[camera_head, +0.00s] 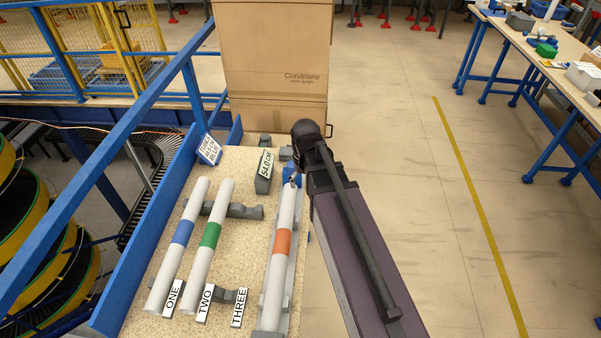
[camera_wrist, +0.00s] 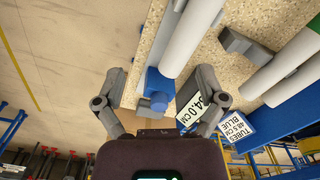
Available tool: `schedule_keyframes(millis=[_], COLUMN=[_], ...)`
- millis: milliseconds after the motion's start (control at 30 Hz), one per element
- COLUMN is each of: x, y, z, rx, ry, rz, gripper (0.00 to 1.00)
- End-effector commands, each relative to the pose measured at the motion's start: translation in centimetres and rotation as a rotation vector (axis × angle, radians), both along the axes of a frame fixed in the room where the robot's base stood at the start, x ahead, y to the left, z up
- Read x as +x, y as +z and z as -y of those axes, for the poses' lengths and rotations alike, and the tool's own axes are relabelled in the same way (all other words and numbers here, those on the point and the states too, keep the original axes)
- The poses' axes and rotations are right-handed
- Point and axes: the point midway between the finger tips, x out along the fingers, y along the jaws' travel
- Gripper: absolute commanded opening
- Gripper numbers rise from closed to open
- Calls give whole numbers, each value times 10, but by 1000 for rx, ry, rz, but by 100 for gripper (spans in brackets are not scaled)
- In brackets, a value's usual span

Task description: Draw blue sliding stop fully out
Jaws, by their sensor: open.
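The blue sliding stop (camera_head: 291,178) sits at the far end of the grey channel holding the orange-banded tube (camera_head: 279,245). In the wrist view the blue stop (camera_wrist: 158,84) is a block with a round knob (camera_wrist: 159,103) facing me, close against the white tube's end. My gripper (camera_wrist: 161,82) is open, with one finger on each side of the stop and a visible gap on both sides. In the head view my arm hides most of the gripper. A sign ending in "4.0 CM" (camera_head: 266,162) stands on a grey block; my right finger partly covers it in the wrist view.
Blue-banded (camera_head: 181,235) and green-banded (camera_head: 210,235) tubes lie left, by labels ONE, TWO and THREE (camera_head: 239,307). A blue-edged sign (camera_head: 209,150) stands at the table's back corner. A cardboard box (camera_head: 273,55) rises behind. Open floor lies right.

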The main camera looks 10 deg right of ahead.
Motion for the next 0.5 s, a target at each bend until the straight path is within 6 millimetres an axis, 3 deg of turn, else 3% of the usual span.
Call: schedule_keyframes(millis=[200, 500], x=[-33, -65], y=[-12, -23], z=[4, 7], rx=[0, 0], ry=[-39, -83], rz=[0, 0], gripper=[90, 90])
